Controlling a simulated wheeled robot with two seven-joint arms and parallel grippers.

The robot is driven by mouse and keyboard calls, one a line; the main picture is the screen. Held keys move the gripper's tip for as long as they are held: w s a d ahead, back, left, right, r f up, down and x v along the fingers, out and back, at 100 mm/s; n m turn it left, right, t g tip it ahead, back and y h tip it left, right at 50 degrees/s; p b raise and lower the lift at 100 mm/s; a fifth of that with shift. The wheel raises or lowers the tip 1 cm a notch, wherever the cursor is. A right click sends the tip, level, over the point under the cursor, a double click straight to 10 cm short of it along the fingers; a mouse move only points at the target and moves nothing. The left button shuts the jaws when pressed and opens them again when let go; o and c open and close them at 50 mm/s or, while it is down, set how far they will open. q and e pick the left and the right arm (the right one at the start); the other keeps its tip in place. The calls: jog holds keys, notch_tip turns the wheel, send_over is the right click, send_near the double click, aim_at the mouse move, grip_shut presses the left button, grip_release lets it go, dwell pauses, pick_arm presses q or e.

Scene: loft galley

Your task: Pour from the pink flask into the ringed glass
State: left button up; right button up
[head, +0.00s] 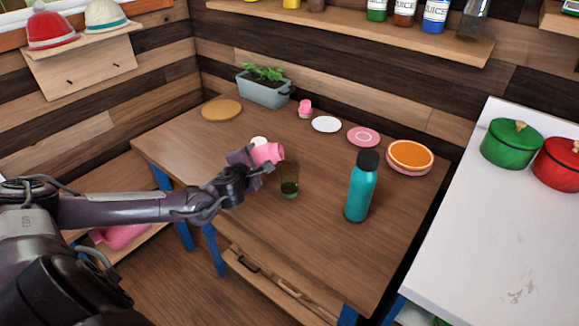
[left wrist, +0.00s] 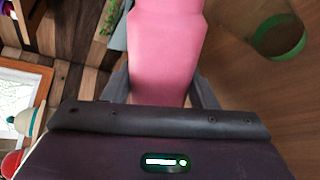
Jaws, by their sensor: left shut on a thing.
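The pink flask (head: 267,153) is held tilted, nearly on its side, above the table. My left gripper (head: 252,157) is shut on it; the flask fills the space between the fingers in the left wrist view (left wrist: 167,50). The ringed glass (head: 290,182) stands upright on the table, just right of and below the flask. It is clear, with green near its base, and also shows in the left wrist view (left wrist: 268,32) with a green ring. The flask's right end is close to the glass rim; I cannot tell whether they touch or whether liquid flows. My right gripper is out of view.
A teal bottle (head: 361,188) stands right of the glass on the wooden table (head: 300,235). Behind are a planter (head: 264,90), a white plate (head: 326,124), a pink plate (head: 363,137) and an orange-topped stack (head: 410,155). The table's front middle is clear.

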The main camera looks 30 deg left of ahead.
pick_arm(q)
jog(key=shift+r+m, duration=0.3)
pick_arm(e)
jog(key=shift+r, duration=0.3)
pick_arm(q)
jog(key=shift+w+b, duration=0.1)
jog(key=shift+b, duration=0.3)
jog(key=shift+d+r+m+g+y+b, duration=0.2)
jog(key=shift+r+m+g+y+b, duration=0.15)
jog(key=shift+b, duration=0.65)
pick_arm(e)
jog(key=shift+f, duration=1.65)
pick_arm(q)
jog(key=shift+w+r+b, duration=0.1)
jog(key=shift+r+b, duration=0.05)
jog(key=shift+b, duration=0.35)
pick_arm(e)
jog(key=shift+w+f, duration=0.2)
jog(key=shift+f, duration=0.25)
pick_arm(q)
jog(key=shift+d+m, duration=0.1)
jog(key=shift+m, duration=0.15)
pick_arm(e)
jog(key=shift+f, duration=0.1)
